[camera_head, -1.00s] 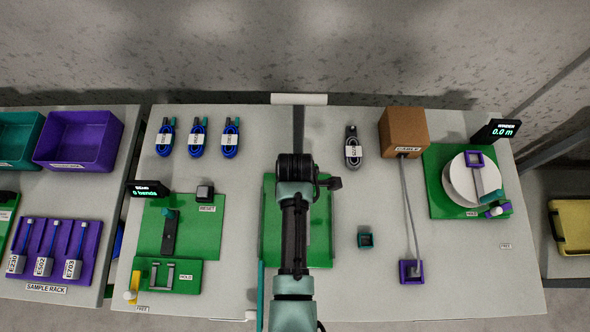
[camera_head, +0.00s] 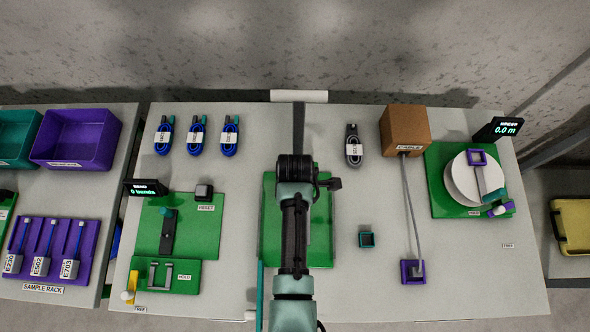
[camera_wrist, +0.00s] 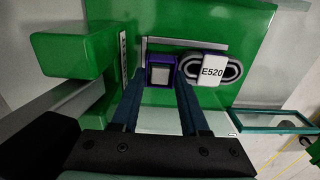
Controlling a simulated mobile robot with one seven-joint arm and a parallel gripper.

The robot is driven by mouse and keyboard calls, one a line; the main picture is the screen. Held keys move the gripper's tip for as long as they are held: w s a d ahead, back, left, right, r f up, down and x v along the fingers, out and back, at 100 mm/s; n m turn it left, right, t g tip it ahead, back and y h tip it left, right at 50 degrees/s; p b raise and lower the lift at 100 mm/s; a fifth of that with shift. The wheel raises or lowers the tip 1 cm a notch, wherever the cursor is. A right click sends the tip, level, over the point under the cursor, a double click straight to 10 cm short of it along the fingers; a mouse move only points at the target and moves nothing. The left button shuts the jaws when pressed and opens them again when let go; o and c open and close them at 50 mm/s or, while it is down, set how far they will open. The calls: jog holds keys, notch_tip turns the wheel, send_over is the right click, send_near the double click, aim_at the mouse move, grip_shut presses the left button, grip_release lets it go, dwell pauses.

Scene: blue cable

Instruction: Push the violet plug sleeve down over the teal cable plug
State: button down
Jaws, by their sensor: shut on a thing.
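In the wrist view a violet square sleeve (camera_wrist: 149,72) sits between the fingertips of my gripper (camera_wrist: 163,84), which is shut on it. A grey square face shows inside the sleeve. I cannot make out a teal plug there, nor tell how far down the sleeve sits. Right beside it is a grey coiled cable (camera_wrist: 236,72) with a white E520 tag, on the green fixture (camera_wrist: 185,20). In the head view my arm covers the gripper and the middle of the green fixture (camera_head: 324,250).
In the wrist view a raised green block (camera_wrist: 62,45) stands left of the fingers, and a teal-rimmed frame (camera_wrist: 272,128) lies right.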

jog(key=shift+f+b, duration=0.35)
jog(key=shift+f, duration=0.2)
jog(key=shift+c, duration=1.7)
grip_release()
jog(key=shift+r, duration=0.1)
notch_tip(320, 180, up, 8)
jog(key=p, duration=0.8)
